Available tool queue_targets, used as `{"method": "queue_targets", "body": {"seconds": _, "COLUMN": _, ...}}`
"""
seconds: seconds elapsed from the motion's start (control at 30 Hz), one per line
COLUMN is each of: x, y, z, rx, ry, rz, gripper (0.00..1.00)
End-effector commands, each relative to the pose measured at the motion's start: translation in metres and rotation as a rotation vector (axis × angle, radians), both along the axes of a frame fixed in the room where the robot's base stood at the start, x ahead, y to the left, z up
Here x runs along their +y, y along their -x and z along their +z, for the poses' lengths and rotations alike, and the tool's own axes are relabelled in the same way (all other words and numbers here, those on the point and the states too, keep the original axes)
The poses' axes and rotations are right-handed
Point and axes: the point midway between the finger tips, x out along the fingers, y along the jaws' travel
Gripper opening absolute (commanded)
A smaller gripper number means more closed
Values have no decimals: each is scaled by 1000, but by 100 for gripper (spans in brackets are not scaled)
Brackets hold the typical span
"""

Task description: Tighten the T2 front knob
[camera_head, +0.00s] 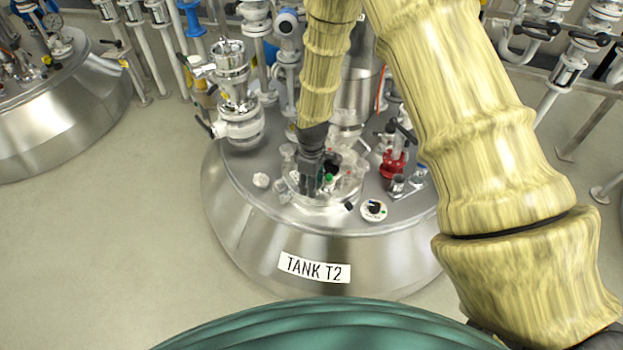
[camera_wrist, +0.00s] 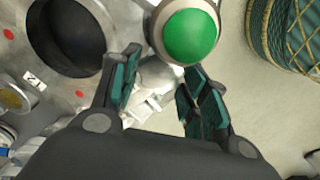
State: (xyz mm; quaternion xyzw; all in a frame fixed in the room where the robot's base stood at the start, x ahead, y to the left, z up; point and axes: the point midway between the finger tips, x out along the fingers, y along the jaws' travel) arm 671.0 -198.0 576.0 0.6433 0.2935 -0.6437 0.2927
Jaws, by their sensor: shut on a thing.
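Tank T2 (camera_head: 240,220), a steel vessel with a "TANK T2" label, stands in the middle of the head view. Its round lid carries several pale, glassy knobs around the rim. My gripper (camera_head: 312,190) points down over the front of the lid and hides the knob there. In the wrist view, my gripper (camera_wrist: 160,88) has its fingers on either side of a pale grey knob (camera_wrist: 156,74) and is shut on it. The knob's lower part and the exact finger contact are partly hidden. A green-topped round fitting (camera_wrist: 190,37) is just beyond the right finger.
A large steel valve (camera_head: 238,120) rises at the left. Another tank (camera_head: 60,110) is at far left. The floor between the tanks is clear.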

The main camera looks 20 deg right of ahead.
Motion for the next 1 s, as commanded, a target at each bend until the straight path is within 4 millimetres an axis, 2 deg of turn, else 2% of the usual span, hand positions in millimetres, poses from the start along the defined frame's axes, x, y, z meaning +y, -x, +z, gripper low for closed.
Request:
{"method": "queue_targets", "body": {"seconds": 0.4, "x": -1, "y": -2, "z": 2, "rx": -2, "ry": 1, "rz": -213, "gripper": 21}}
{"method": "queue_targets", "body": {"seconds": 0.97, "x": -1, "y": -2, "z": 1, "rx": -3, "ry": 0, "rz": -251, "gripper": 21}}
{"method": "queue_targets", "body": {"seconds": 1.0, "x": -1, "y": -2, "z": 1, "rx": -3, "ry": 0, "rz": -251, "gripper": 47}}
